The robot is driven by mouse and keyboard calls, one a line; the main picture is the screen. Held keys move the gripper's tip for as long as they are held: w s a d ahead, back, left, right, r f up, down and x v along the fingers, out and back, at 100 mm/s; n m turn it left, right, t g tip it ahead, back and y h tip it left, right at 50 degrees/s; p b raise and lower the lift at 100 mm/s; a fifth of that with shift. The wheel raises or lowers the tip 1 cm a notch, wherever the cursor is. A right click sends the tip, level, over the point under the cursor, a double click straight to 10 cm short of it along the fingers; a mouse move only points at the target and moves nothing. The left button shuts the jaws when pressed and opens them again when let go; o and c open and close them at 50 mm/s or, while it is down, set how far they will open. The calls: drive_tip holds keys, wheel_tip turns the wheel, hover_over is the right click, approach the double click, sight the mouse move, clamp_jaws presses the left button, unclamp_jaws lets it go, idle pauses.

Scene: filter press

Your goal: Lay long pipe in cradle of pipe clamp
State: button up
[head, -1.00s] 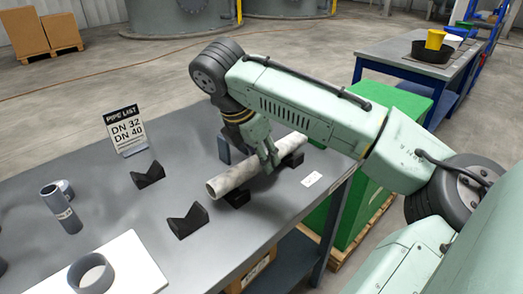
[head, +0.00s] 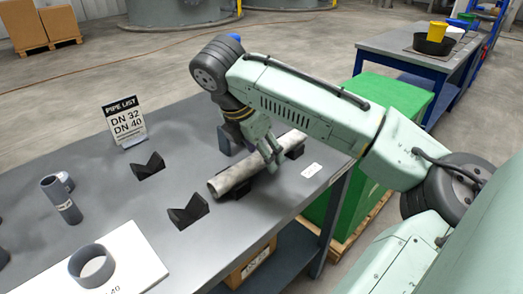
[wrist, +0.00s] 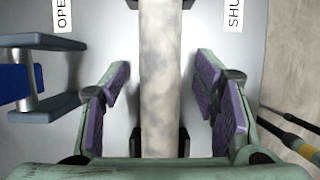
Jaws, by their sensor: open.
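The long pipe (head: 235,178), pale and mottled grey, lies along the right part of the table in the head view. It appears to rest in the black cradle blocks (head: 295,152) of the pipe clamp, one near each end. In the wrist view the pipe (wrist: 160,90) runs straight up the middle, with black cradle parts (wrist: 184,141) showing at its sides. My gripper (head: 268,158) is around the pipe's middle. Its purple-padded fingers (wrist: 161,85) stand open, with a gap on both sides of the pipe. Full seating is partly hidden.
Two empty black V-blocks (head: 148,166) (head: 188,212) stand to the left. A blue part with grey bars (wrist: 30,80) is left of the gripper. A pipe list sign (head: 124,120), short upright pipe (head: 62,200) and grey ring (head: 91,266) are also on the table.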

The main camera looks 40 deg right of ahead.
drive_tip(key=v, duration=0.7)
drive_tip(key=shift+a+r, duration=0.1)
drive_tip(key=shift+r, duration=0.2)
idle(0.5)
